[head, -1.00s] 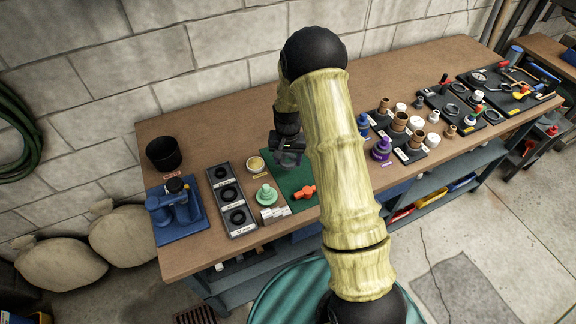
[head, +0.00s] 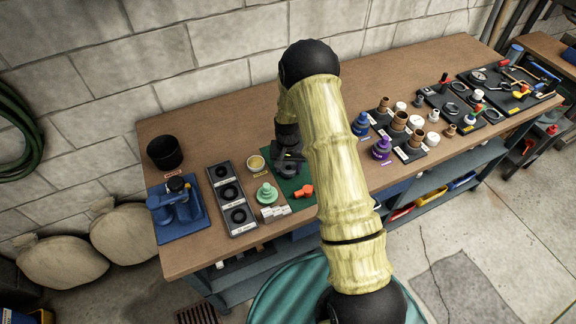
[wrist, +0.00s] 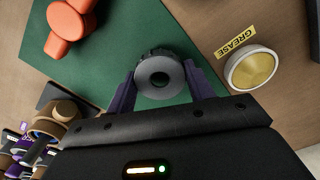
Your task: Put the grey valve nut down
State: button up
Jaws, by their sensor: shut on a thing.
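The grey valve nut (wrist: 160,76) is a round ring with a dark ridged edge and a hole in its middle. It sits between the two fingers of my gripper (wrist: 163,88), which is shut on it. In the wrist view the nut shows over the green mat (wrist: 118,45); I cannot tell whether it touches the mat. In the head view my gripper (head: 289,168) is low over the green mat (head: 293,187), and the nut is hidden there.
An orange valve part (head: 303,191) lies on the mat. The grease tin (head: 256,163) is just left of the mat, with a pale green fitting (head: 266,194) below it. A black ring tray (head: 233,200) stands further left. Purple fittings (head: 381,148) stand to the right.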

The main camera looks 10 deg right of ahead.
jog(key=shift+f, duration=0.35)
jog(key=o, duration=1.6)
jog(key=shift+r+p, duration=0.4)
jog(key=shift+r, duration=0.5)
jog(key=shift+w+r+b, duration=0.1)
jog(key=shift+r+b, duration=0.25)
jog(key=shift+b, duration=0.1)
notch_tip(320, 180, up, 11)
jog(key=b, duration=0.2)
